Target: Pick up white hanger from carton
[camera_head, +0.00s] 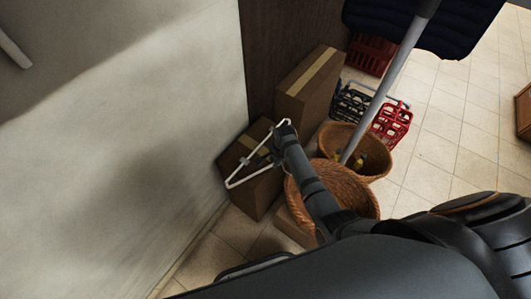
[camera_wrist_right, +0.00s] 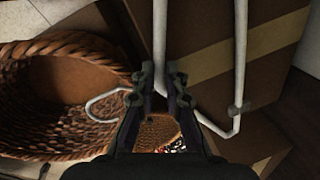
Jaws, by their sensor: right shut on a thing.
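The white hanger (camera_head: 248,178) shows in the head view in front of the brown carton (camera_head: 257,198), which has a tape strip on top. In the right wrist view, two white bars of the hanger (camera_wrist_right: 241,60) run up the picture and its hook curves out at left. My right gripper (camera_head: 281,131) is shut on the hanger, with one bar between its fingertips in the right wrist view (camera_wrist_right: 163,84). I cannot tell whether the hanger touches the carton. My left gripper is not in view.
A taller taped carton (camera_head: 297,104) stands behind. Wicker baskets (camera_head: 361,196) are beside and under my right arm; the farther one (camera_head: 338,133) holds some items. Red crates (camera_head: 392,123) stand beyond. A pale wall (camera_head: 120,130) closes the left. Tiled floor (camera_head: 455,140) is open at right.

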